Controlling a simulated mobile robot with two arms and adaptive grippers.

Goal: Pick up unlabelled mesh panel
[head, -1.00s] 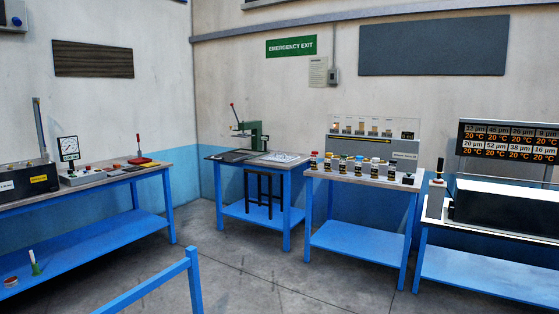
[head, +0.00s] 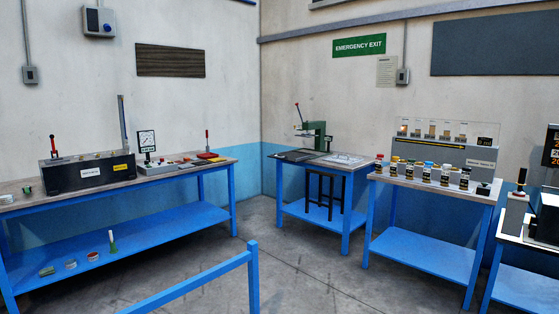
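I cannot make out for certain an unlabelled mesh panel. Two thin flat pieces lie on the small blue-legged table (head: 346,180) in the corner: a dark one (head: 295,156) at the left and a pale, patterned one (head: 343,160) at the right. They are too small to tell whether either is mesh or carries a label. A green press (head: 314,136) stands behind them. Neither of my grippers is in view.
A long blue bench (head: 30,205) at left holds a black box (head: 88,172) and a dial gauge (head: 147,141). A bench with several capped jars (head: 427,173) stands right of the corner table. A blue rail (head: 253,280) rises in the foreground. Bare floor (head: 310,260) lies between.

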